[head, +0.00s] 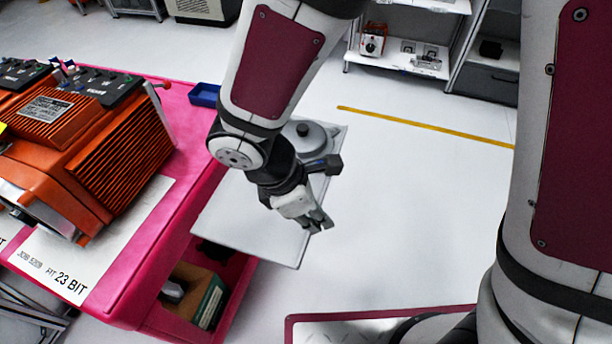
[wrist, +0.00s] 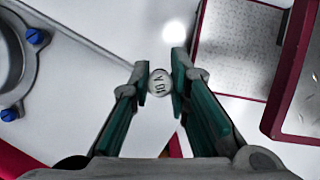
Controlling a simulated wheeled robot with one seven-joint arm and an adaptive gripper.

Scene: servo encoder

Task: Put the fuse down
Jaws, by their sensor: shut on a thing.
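The fuse (wrist: 158,83) shows in the wrist view as a small, pale round end with dark marking on it. My gripper (wrist: 159,76) is shut on it, with one green-sided finger on each side. In the head view my gripper (head: 320,224) points down and to the right near the right edge of a light grey shelf (head: 234,212). The fuse cannot be made out there. I cannot tell how high it is above the shelf or whether it is over the edge.
A grey round part (head: 309,132) lies on the shelf's far end; its blue screws show in the wrist view (wrist: 35,36). A pink bench (head: 150,240) carries an orange machine (head: 95,140) and a blue tray (head: 204,95). Open floor (head: 420,190) lies right of the shelf.

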